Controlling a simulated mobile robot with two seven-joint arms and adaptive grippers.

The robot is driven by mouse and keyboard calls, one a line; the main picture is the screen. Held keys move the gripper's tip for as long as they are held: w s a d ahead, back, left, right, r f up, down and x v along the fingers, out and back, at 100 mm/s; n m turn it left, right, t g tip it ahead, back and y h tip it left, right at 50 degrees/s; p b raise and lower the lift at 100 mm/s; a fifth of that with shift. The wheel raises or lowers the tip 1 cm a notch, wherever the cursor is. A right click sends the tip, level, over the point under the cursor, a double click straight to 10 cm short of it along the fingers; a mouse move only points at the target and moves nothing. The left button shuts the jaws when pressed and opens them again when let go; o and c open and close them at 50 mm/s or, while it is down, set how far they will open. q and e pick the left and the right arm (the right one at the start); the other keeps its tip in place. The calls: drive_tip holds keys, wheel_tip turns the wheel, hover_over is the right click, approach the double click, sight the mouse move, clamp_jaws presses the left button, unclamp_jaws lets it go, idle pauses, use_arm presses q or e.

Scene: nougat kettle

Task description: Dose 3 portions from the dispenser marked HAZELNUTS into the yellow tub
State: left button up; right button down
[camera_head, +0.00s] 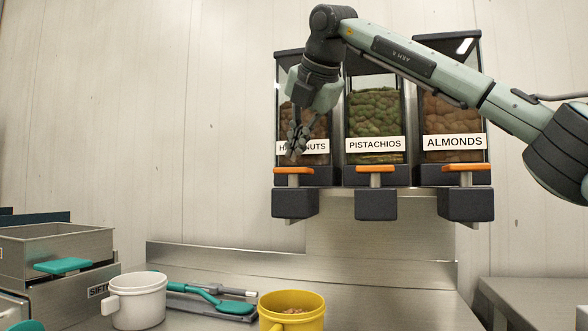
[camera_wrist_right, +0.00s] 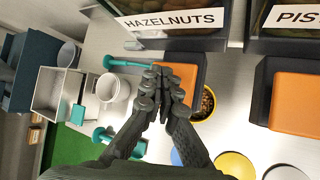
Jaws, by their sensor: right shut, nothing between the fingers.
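The HAZELNUTS dispenser (camera_head: 318,118) is the leftmost of three on the wall, with an orange lever (camera_head: 293,170) low on its front. My right gripper (camera_head: 293,155) is shut and empty in front of its label, partly hiding the lettering, with fingertips just above the lever in the head view. In the right wrist view the shut fingers (camera_wrist_right: 166,70) overlap the orange lever (camera_wrist_right: 190,68); I cannot tell whether they touch it. The yellow tub (camera_head: 292,318) stands on the counter below with some brown nuts inside. My left gripper is out of view.
PISTACHIOS (camera_head: 375,115) and ALMONDS (camera_head: 452,115) dispensers hang close on the right. A white tub (camera_head: 138,303) and a teal-handled utensil (camera_head: 208,297) lie left of the yellow tub. A steel box (camera_head: 60,248) stands at far left. The counter right of the yellow tub is clear.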

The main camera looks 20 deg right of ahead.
drive_tip(key=shift+f+b, duration=0.35)
drive_tip(key=shift+f, duration=0.05)
drive_tip(key=shift+f+b, duration=1)
drive_tip(key=shift+f, duration=0.1)
idle(0.8)
drive_tip(key=shift+r, duration=0.1)
idle(0.4)
drive_tip(key=shift+r+p, duration=1.2)
drive_tip(key=shift+r, duration=0.15)
wheel_tip(320, 180, up, 5)
drive_tip(key=p, duration=0.4)
drive_tip(key=shift+r, duration=0.1)
drive_tip(key=shift+w, duration=0.1)
idle(1.7)
